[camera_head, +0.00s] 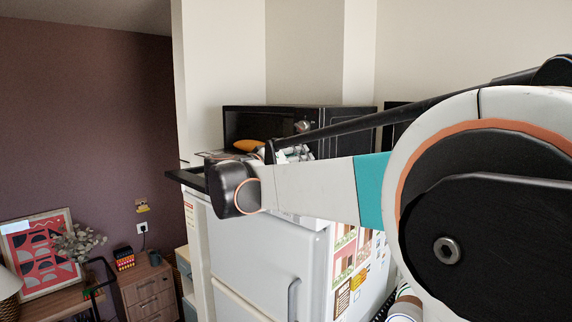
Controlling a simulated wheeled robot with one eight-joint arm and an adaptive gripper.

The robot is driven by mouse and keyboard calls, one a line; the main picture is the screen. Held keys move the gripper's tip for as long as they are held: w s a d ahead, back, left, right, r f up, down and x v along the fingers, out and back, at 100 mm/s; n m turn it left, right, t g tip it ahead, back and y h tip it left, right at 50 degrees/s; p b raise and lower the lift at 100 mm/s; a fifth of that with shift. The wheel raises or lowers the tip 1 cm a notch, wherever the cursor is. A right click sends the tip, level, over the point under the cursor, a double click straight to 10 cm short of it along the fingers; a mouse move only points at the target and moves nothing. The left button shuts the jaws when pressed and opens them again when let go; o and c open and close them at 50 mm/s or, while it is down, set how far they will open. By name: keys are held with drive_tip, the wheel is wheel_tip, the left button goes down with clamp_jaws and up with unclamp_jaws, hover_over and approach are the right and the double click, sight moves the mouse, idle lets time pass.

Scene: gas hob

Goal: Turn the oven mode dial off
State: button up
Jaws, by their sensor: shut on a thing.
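A black countertop oven (262,119) stands on top of the white fridge. A round metallic dial (303,127) shows on its front, towards the right. My arm reaches in from the right and covers much of the oven's lower front. My gripper (291,152) shows only as small pale and dark parts just below that dial, above my forearm. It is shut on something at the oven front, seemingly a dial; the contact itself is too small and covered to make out. I cannot read any dial's setting.
A dark flat edge, perhaps the open oven door (190,180), juts out left over the fridge (250,250). An orange item (246,145) lies near the oven opening. A wooden cabinet (150,290) and framed picture (40,255) stand at lower left.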

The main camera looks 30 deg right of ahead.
drive_tip(key=shift+n+b, duration=0.5)
drive_tip(key=shift+n, duration=1.6)
drive_tip(key=shift+r, duration=0.1)
drive_tip(key=o, duration=1.1)
drive_tip(key=shift+c, duration=0.2)
drive_tip(key=shift+a, duration=0.15)
drive_tip(key=v, duration=0.7)
drive_tip(key=shift+a, duration=0.15)
